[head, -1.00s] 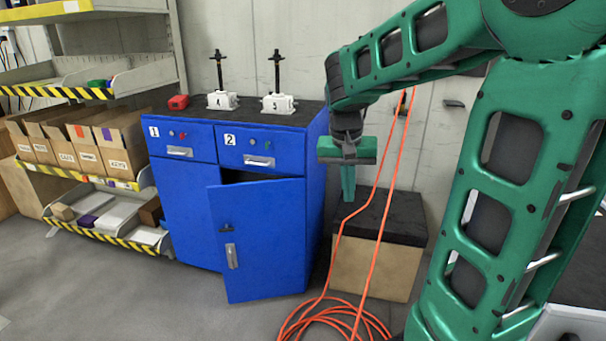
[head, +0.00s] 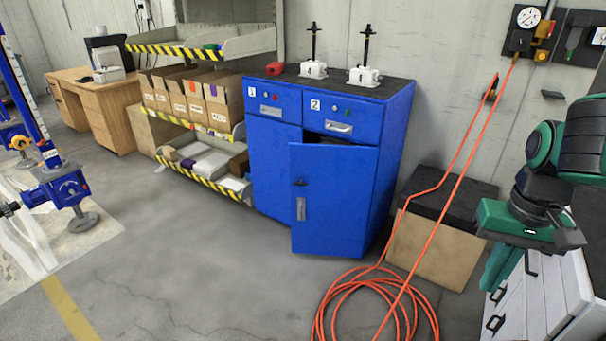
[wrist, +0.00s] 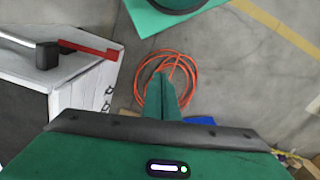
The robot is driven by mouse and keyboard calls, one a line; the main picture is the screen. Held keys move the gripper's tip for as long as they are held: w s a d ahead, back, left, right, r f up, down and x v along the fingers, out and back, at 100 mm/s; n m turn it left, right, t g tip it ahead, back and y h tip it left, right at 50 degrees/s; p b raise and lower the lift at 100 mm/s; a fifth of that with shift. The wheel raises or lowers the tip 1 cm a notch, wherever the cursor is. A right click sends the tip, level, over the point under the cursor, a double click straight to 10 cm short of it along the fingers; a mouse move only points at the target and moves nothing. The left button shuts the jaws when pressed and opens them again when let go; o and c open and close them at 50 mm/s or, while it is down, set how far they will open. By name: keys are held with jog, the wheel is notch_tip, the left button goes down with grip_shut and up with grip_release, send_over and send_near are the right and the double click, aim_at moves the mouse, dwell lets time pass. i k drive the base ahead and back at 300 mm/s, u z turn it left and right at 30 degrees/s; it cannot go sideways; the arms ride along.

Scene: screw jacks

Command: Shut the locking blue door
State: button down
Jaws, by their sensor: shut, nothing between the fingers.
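The blue door (head: 335,200) is on the right half of a blue cabinet (head: 274,165). It stands ajar, swung out from the cabinet front, with a dark gap along its top edge. It has a grey handle (head: 301,209) and a small dark latch (head: 299,183) near its left edge. My gripper (head: 497,275) is at the right of the head view, well apart from the door, pointing down. It is shut and empty. In the wrist view its green fingers (wrist: 163,98) are together over the floor.
An orange hose (head: 375,290) hangs from the wall and coils on the floor right of the door. A box with a black top (head: 440,245) stands behind it. The floor left of the door is clear.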

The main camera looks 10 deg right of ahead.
aim_at(328, 215)
jog(key=z, duration=2.1)
jog(key=k, duration=1)
jog(key=u, duration=1.8)
jog(key=i, duration=1)
